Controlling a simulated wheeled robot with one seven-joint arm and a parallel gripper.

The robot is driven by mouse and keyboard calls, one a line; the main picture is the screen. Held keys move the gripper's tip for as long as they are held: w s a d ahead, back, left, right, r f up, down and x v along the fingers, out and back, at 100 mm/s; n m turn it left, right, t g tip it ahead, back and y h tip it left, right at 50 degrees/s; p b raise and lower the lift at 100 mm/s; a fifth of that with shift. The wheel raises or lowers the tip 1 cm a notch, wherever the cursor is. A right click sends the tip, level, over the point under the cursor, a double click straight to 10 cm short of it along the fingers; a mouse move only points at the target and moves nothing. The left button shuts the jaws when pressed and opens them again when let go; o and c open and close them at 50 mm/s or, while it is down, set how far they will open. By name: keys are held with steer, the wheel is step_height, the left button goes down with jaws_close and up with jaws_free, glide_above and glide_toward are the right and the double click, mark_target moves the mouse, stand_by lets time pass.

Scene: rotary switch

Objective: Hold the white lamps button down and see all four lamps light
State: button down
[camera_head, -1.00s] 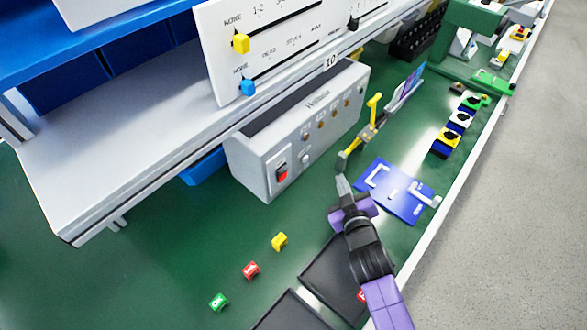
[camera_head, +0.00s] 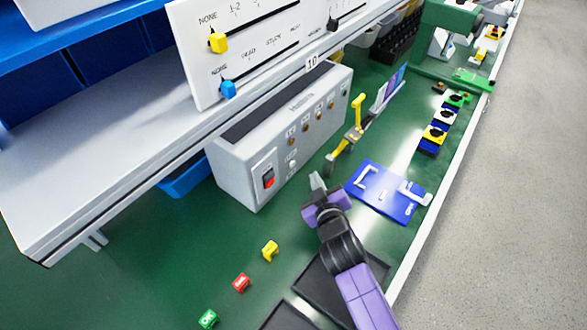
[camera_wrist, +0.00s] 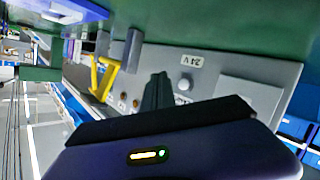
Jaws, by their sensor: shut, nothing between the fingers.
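A grey box (camera_head: 240,165) has a front panel with a red rocker switch (camera_head: 268,178), a small white button (camera_head: 292,165) and a row of four lamps (camera_head: 305,128). The lamps look dull brown and unlit. My gripper (camera_head: 317,181) is shut and empty, in front of the panel and to the right of the white button, apart from it. In the wrist view, the shut fingers (camera_wrist: 157,90) point at the panel, with the white button (camera_wrist: 184,85) just right of them. Some lamps (camera_wrist: 136,103) show to their left; my gripper hides part of the panel.
A yellow-handled clamp (camera_head: 357,112) stands right of the box. A blue plate with white brackets (camera_head: 385,190) lies right of my gripper. A shelf (camera_head: 110,165) overhangs the left. Small yellow, red and green blocks (camera_head: 241,282) lie on the green bench, near dark trays (camera_head: 320,290).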

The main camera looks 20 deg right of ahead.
mark_target(292, 164)
steer(key=shift+w+a+b, duration=0.45)
steer(key=shift+w+a, duration=0.15)
steer(key=shift+w, duration=0.2)
steer(key=shift+w+a+b, duration=0.45)
steer(key=shift+w+a, duration=0.15)
steer(key=shift+w, duration=0.2)
steer(key=shift+w+a, duration=0.1)
steer(key=shift+w, duration=0.05)
stand_by(0.8)
steer(key=shift+w+a+b, duration=0.15)
steer(key=shift+w+b, duration=0.05)
steer(key=shift+b, duration=0.1)
